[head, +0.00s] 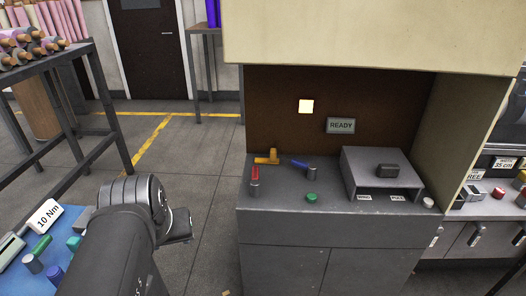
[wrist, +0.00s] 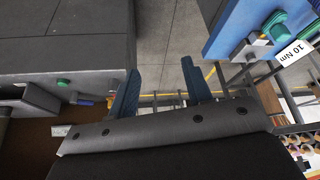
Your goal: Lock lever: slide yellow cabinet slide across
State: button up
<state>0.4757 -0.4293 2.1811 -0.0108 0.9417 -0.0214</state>
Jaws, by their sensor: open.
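The yellow slide (head: 268,157) sits at the back left of the grey counter in the cabinet, under the beige hood. It looks like a yellow block with a raised part; its track is too small to make out. In the wrist view I cannot make it out for certain. My gripper (wrist: 160,88) is open and empty, its two blue fingers spread wide over the floor. In the head view my arm ends left of the cabinet, well apart from the slide, and the fingertips are not clear there.
Near the slide stand a red-handled lever (head: 255,174), a blue-handled lever (head: 300,163) and a green button (head: 311,197). A grey box (head: 382,173) with a dark knob stands to their right. A blue-topped bench (head: 66,222) is at lower left. Open floor lies between.

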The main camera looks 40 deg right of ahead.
jog(key=w+d+r+g, duration=0.1)
jog(key=w+d+r, duration=0.2)
jog(key=w+d, duration=0.5)
jog(key=w+d+r, duration=0.4)
jog(key=w+d, duration=0.3)
jog(key=w, duration=0.2)
jog(key=w+d+f+m+g, duration=0.1)
jog(key=w+d+f, duration=0.1)
jog(key=w+d, duration=0.45)
jog(key=w+d+f, duration=0.2)
jog(key=w+d, duration=0.2)
jog(key=d, duration=0.5)
jog(key=m, duration=0.3)
send_near(273, 150)
jog(key=shift+t+h, duration=0.3)
jog(key=shift+h, duration=0.1)
jog(key=x, duration=1.1)
jog(key=shift+s+a+f, duration=0.25)
jog(key=shift+s+f, duration=0.05)
jog(key=shift+s, duration=0.05)
jog(key=shift+c, duration=0.3)
